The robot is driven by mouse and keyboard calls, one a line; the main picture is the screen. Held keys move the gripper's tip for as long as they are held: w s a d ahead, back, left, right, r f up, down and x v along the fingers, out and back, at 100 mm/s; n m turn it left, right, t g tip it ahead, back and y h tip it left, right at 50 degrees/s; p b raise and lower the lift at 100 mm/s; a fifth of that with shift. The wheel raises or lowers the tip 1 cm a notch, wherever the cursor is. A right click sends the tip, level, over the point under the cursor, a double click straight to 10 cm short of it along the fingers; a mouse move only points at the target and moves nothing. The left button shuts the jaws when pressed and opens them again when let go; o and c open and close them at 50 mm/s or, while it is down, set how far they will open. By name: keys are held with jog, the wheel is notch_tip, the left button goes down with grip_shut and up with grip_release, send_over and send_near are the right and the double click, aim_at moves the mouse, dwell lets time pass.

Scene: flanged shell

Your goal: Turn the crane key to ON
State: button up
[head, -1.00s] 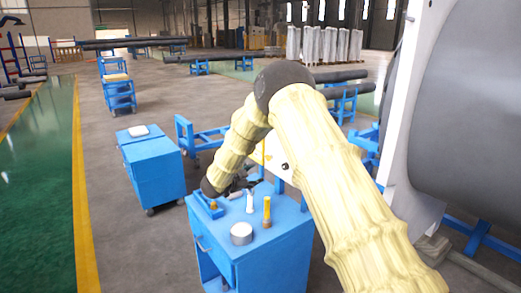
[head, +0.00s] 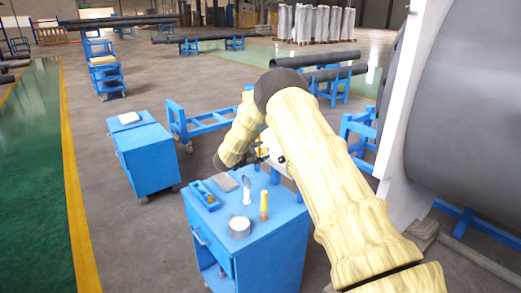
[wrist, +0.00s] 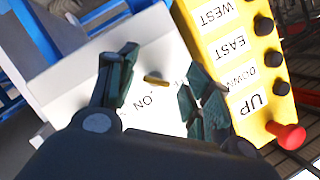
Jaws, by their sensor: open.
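The small brass crane key (wrist: 157,79) sits on a white panel (wrist: 65,85) in the wrist view. The letters "ON" are printed near it; other lettering is partly covered by my right finger. My gripper (wrist: 160,62) is open, with one dark finger on each side of the key. Both fingers appear apart from it. In the head view the white panel (head: 277,160) shows partly behind my arm. The key is hidden there, and I cannot make out the gripper's fingers.
A yellow pendant (wrist: 238,60) with black buttons and a red knob is close right of the gripper. A blue cart (head: 262,235) carries a white roll (head: 239,227), a yellow-handled tool (head: 264,205) and other items. Another blue cabinet (head: 147,158) stands left. A large grey cylinder (head: 470,120) is right.

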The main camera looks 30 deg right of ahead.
jog(key=shift+s+d+r, duration=0.2)
jog(key=shift+d, duration=0.45)
jog(key=shift+s+r, duration=0.3)
jog(key=shift+s, duration=0.05)
jog(key=shift+w+a+f, duration=0.1)
jog(key=shift+w+f, duration=0.3)
jog(key=shift+c, duration=0.6)
jog(key=shift+w, duration=0.1)
jog(key=c, duration=0.3)
jog(key=shift+s, duration=0.2)
jog(key=c, duration=0.6)
